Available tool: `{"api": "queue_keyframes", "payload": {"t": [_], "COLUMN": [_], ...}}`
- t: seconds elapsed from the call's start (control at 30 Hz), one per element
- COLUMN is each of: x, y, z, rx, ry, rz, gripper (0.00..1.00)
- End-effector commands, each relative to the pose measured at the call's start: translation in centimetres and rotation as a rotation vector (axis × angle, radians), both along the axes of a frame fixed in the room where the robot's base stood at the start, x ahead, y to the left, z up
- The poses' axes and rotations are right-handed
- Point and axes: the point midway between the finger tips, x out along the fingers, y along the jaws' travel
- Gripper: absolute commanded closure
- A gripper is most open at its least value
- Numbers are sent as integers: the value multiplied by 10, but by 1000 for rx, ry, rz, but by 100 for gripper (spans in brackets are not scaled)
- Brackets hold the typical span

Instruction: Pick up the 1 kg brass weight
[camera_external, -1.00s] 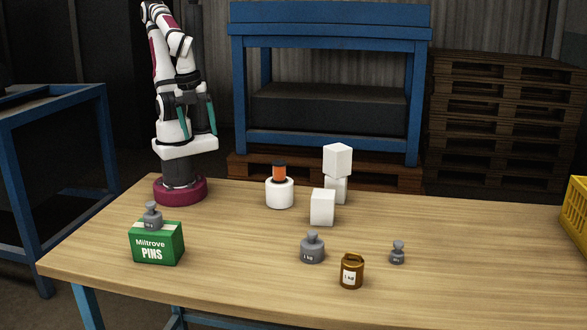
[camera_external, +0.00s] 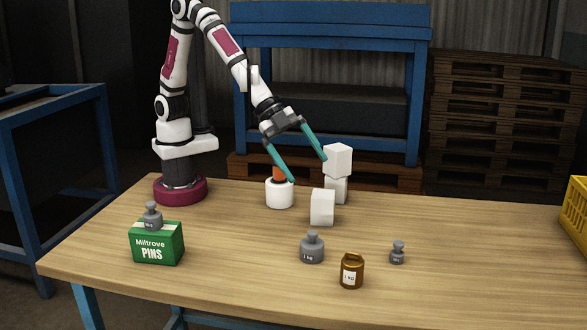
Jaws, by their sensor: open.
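The brass weight (camera_external: 351,272) stands upright near the front of the table, with a white "1 kg" label on its front. A grey weight (camera_external: 312,249), also marked 1 kg, stands just behind and left of it. A smaller grey weight (camera_external: 397,254) stands to its right. My gripper (camera_external: 308,170) is open and empty. It is in the air toward the back of the table, above and behind the brass weight and well apart from it, its teal fingers spread wide.
White blocks (camera_external: 322,207) stand behind the weights, two of them stacked (camera_external: 338,160). A white container (camera_external: 279,193) holds an orange item, partly hidden by a finger. A green pins box (camera_external: 157,243) carries another grey weight (camera_external: 152,215). The front right of the table (camera_external: 470,270) is clear.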

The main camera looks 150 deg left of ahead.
Motion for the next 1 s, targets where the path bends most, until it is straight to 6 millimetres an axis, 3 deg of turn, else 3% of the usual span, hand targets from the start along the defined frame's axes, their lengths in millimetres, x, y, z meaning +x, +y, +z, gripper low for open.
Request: {"api": "queue_keyframes", "payload": {"t": [0.03, 0.1, 0.2, 0.3, 0.47, 0.8, 1.0], "x": [38, 84, 111, 113, 117, 172, 179], "y": [19, 33, 37, 33, 27, 9, 8], "z": [-27, -62, -110, -140, -153, -173, -175], "rx": [-38, -130, -304, -450, -526, -527, -526], "ry": [-83, -225, -372, -454, -491, -491, -491], "rz": [-28, -101, -194, -247, -276, -277, -274], "gripper": [3, 3, 3, 3, 3, 3, 3]}}
